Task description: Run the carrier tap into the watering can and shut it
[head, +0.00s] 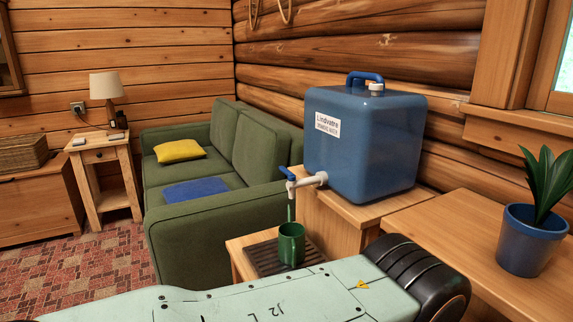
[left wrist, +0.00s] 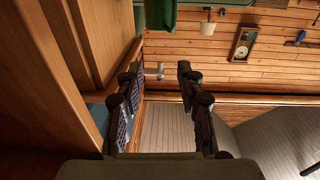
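The blue water carrier (head: 365,145) stands on a wooden stand. Its white tap (head: 310,181) with a blue lever (head: 287,173) points left. The green can (head: 291,244) stands upright below the tap on a dark slatted tray (head: 258,258). A thin greenish vertical strip (head: 290,212) shows between the tap and the can; I cannot tell whether it is water or part of the can. My left gripper (left wrist: 156,78) is open in the left wrist view, with nothing held between its fingers. A small pale piece, unclear, shows beyond them. Neither gripper shows in the head view.
A potted plant (head: 531,235) stands on the wooden table (head: 470,225) at right. The green sofa (head: 210,225) is left of the stand, with a side table (head: 105,180) and lamp beyond. My pale green arm link crosses the foreground.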

